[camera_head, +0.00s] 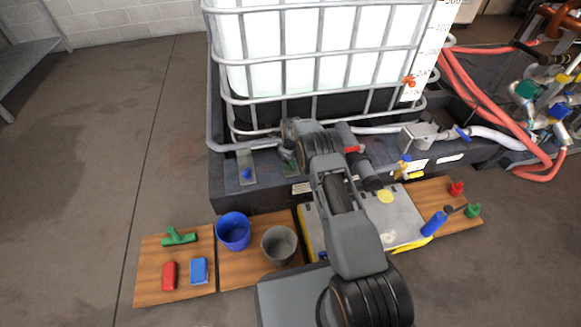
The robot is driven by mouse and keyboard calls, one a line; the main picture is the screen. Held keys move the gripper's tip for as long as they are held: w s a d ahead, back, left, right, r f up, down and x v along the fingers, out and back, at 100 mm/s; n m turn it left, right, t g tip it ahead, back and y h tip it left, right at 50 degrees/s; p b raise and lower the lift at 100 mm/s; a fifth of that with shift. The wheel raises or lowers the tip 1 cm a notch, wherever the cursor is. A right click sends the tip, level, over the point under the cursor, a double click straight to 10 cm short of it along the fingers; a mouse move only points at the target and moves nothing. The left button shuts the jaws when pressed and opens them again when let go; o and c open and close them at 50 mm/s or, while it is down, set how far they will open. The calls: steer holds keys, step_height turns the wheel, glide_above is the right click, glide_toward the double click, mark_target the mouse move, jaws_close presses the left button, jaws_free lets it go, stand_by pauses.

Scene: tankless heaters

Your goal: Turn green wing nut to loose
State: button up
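A green part (288,168), which looks like the green wing nut, shows faintly on the front ledge of the dark base below the caged tank. It is small and mostly hidden by my gripper. My gripper (289,152) is right over it at the end of my arm, which reaches up from the bottom of the picture. I cannot tell whether its fingers touch the nut, or whether they are open or shut. The nut's angle is hidden too. A blue wing nut (247,174) sits on a grey plate to the left.
The caged white tank (330,50) rises just behind my gripper. A red-handled pipe valve (352,148) is close on the right. Wooden boards in front hold a blue bucket (234,231), a grey bucket (279,245) and small tools. Red hoses (480,85) lie at right.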

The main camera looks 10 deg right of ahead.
steer(key=shift+f+b, duration=0.3)
steer(key=shift+f, duration=0.95)
steer(key=shift+c, duration=0.3)
steer(key=c, duration=0.9)
steer(key=shift+o, duration=0.2)
